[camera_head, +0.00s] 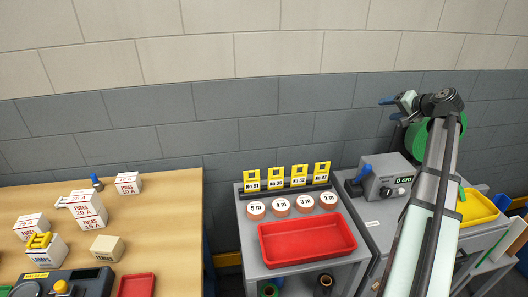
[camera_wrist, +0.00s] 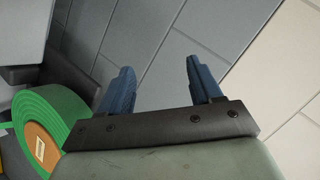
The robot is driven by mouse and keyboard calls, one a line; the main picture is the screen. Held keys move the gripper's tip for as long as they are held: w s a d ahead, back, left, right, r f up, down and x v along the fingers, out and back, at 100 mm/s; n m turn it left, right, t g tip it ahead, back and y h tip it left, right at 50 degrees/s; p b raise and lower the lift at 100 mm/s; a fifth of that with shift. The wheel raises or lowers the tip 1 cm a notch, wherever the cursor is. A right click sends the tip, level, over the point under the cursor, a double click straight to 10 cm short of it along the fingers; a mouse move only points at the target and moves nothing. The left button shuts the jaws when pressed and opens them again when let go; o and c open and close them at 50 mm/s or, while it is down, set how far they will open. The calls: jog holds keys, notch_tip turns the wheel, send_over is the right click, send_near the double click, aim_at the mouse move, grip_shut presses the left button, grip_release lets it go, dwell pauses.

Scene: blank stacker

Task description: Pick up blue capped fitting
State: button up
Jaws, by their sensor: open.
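A small fitting with a blue cap (camera_head: 96,180) stands upright on the wooden table at the left, behind the white fuse boxes. Its lower part is dark, and it is small in the head view. My gripper (camera_head: 391,108) is raised high at the right, in front of the grey wall and far from the fitting. Its two blue fingers also show in the wrist view (camera_wrist: 159,68), spread apart with nothing between them. The fitting is not in the wrist view.
Several fuse boxes (camera_head: 88,221) crowd the wooden table (camera_head: 150,211). A grey stand holds a red tray (camera_head: 306,259), several round labelled discs (camera_head: 279,204) and yellow tags. A grey machine (camera_head: 392,187) stands beside it. A green reel (camera_wrist: 48,117) is close to my gripper.

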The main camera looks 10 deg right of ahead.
jog(key=w+a+g+y, duration=0.2)
jog(key=w+a+y, duration=0.25)
jog(key=a, duration=0.95)
jog(key=n+g+h, duration=0.7)
jog(key=n+g, duration=0.1)
jog(key=n, duration=0.3)
send_over(96, 182)
notch_tip(96, 182, down, 8)
notch_tip(96, 182, down, 8)
jog(key=shift+r, duration=0.1)
jog(key=shift+w+a+f, duration=0.1)
jog(key=shift+w+f, duration=0.05)
jog(key=shift+f, duration=0.75)
jog(key=shift+w+a+f, duration=0.1)
jog(key=shift+w+f, duration=0.1)
jog(key=shift+f, duration=0.75)
jog(key=shift+w+a+f, duration=0.1)
jog(key=shift+w+f, duration=0.05)
jog(key=shift+f, duration=0.75)
jog(key=c, duration=1.1)
jog(key=shift+c, duration=0.2)
jog(key=shift+r, duration=0.1)
